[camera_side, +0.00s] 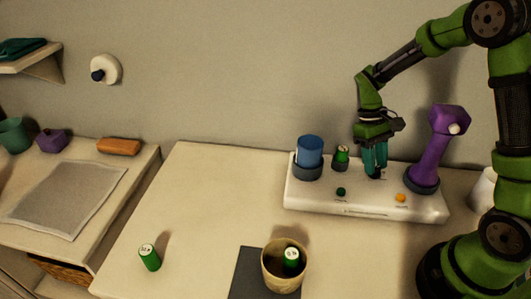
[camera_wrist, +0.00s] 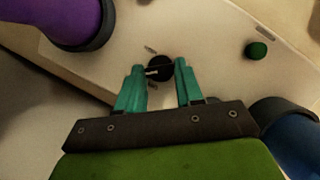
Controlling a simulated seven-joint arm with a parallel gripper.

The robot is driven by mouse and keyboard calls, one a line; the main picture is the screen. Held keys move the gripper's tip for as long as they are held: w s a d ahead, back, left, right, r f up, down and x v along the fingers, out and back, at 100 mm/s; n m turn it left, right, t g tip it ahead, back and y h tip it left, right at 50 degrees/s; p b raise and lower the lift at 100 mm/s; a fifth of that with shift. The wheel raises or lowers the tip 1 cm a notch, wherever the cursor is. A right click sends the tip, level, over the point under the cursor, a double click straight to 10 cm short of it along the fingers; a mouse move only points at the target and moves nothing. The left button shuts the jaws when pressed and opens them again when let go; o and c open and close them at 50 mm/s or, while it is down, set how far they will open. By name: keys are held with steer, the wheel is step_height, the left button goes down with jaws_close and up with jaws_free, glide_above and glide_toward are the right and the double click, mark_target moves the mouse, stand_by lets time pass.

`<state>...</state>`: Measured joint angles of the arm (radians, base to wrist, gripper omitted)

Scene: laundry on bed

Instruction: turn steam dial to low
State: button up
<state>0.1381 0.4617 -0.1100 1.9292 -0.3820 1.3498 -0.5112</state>
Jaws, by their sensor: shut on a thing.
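The steam dial (camera_wrist: 158,72) is a small black round knob with a pale mark, on the white base unit (camera_side: 325,201). In the wrist view it lies between the two teal fingertips of my gripper (camera_wrist: 159,66). In the side view my gripper (camera_side: 374,173) points down at the base, and its fingers largely hide the dial. The gripper is shut on the dial. Small pale markings show on the base near the dial, but I cannot read them or the dial's setting.
A purple steamer (camera_side: 442,145) stands in the base to the right, a blue tank (camera_side: 309,151) to the left. A green canister (camera_side: 341,155), dark green button (camera_side: 341,191) and orange button (camera_side: 400,197) are close by. A beige cup (camera_side: 283,277) stands in front.

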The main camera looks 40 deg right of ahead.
steer(key=shift+m, duration=0.6)
steer(key=shift+y, duration=0.3)
steer(key=o, duration=1)
steer(key=shift+o, duration=0.2)
steer(key=v, duration=0.5)
steer(key=shift+d+r, duration=0.1)
steer(key=shift+r, duration=0.1)
step_height(320, 180, up, 7)
